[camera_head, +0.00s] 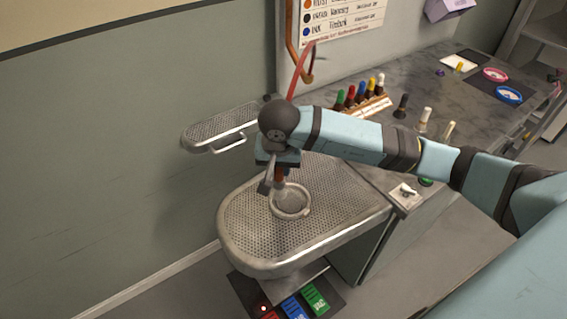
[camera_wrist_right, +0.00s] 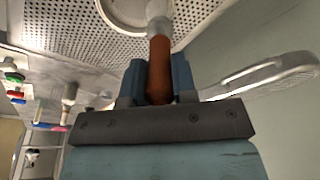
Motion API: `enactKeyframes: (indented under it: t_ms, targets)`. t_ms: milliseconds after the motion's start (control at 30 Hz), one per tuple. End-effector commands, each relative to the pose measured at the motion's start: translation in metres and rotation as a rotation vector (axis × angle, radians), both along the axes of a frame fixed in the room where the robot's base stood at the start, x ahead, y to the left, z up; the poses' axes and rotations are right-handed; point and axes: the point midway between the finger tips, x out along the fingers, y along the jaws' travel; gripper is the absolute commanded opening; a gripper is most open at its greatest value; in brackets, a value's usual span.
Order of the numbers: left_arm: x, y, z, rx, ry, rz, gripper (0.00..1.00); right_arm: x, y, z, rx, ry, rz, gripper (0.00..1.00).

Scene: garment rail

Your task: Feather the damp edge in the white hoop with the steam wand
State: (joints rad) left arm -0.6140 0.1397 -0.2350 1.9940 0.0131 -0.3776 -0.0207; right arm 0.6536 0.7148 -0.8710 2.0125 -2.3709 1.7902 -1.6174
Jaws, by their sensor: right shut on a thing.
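The white hoop (camera_head: 304,212) lies on the perforated pressing board (camera_head: 245,238), and part of its rim shows at the top of the right wrist view (camera_wrist_right: 110,20). My right gripper (camera_head: 279,173) points down over the hoop's far left side. It is shut on the steam wand's orange-brown handle (camera_wrist_right: 160,72). The wand's pale head (camera_wrist_right: 157,12) is at the hoop's rim in that view; whether it touches cannot be told. The damp edge cannot be made out in the hoop. My left gripper is not in view.
A smaller perforated board (camera_head: 212,130) stands behind. A red hose (camera_head: 297,75) hangs behind my arm. The counter holds a rack of coloured bottles (camera_head: 362,108), loose bottles (camera_head: 424,120), a white tile (camera_head: 405,196), a pink hoop (camera_head: 496,75) and a blue hoop (camera_head: 508,94). Coloured pedals (camera_head: 293,306) are below.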

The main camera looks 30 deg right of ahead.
Motion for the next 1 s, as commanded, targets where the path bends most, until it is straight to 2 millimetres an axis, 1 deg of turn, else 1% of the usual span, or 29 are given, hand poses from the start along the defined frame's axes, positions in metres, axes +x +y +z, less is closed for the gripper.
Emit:
enactKeyframes:
  t_ms: [267, 700, 1000]
  targets:
    - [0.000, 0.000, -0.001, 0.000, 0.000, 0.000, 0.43, -0.001, 0.006, 0.001, 0.000, -0.001, 0.000, 0.00]
    - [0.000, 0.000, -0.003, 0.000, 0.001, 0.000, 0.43, -0.015, 0.021, 0.001, 0.000, -0.001, 0.000, 0.00]
    - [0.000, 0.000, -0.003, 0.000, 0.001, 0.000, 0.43, -0.021, 0.024, 0.000, 0.000, -0.001, 0.000, 0.00]
